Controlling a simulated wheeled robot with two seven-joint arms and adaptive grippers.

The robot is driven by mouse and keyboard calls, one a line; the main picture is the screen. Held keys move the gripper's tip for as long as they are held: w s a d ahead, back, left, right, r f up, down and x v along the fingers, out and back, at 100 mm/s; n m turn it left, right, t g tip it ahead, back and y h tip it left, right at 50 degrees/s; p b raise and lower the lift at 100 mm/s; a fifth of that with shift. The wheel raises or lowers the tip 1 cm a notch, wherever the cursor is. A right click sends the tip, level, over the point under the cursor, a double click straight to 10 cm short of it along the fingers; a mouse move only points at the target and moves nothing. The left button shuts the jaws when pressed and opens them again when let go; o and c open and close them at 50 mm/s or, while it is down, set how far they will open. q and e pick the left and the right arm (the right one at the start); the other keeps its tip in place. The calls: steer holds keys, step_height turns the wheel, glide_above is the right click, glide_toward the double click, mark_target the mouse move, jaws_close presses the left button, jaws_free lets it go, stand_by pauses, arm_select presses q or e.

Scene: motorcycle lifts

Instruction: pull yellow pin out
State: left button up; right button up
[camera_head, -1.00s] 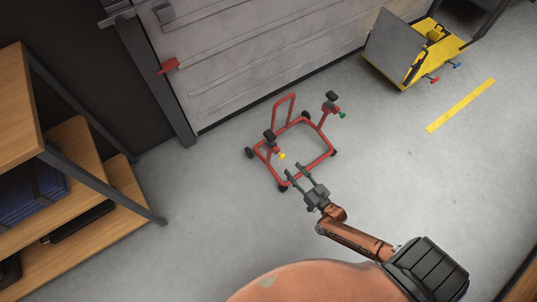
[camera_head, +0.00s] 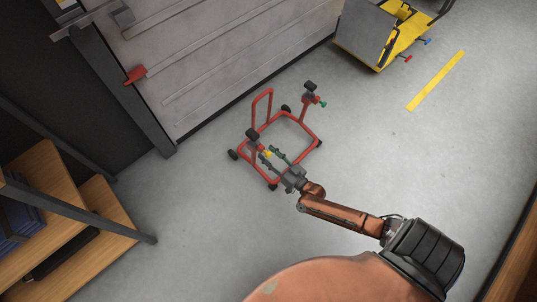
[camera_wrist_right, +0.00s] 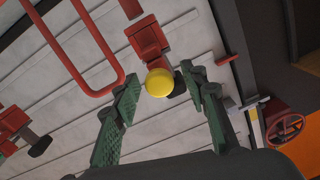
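A red wheeled motorcycle stand (camera_head: 299,124) is on the grey floor. The yellow pin (camera_head: 267,153) sits on its near-left post, and its round yellow knob (camera_wrist_right: 159,82) faces me in the wrist view. My right gripper (camera_head: 268,153) reaches the pin from the lower right. In the right wrist view its two green-padded fingers (camera_wrist_right: 160,85) are apart, with the knob between and slightly beyond the tips. I see no finger touching the knob. A green pin (camera_head: 323,104) is on the far-right post. My left gripper is not in view.
A yellow cart (camera_head: 376,52) with red and blue knobs stands at the upper right. A roller door (camera_head: 215,62) is behind the stand. Wooden shelving (camera_head: 105,222) is at the left. The floor right of the stand is clear.

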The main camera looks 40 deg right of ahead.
steer(key=shift+c, duration=0.3)
jaws_close()
stand_by(0.3)
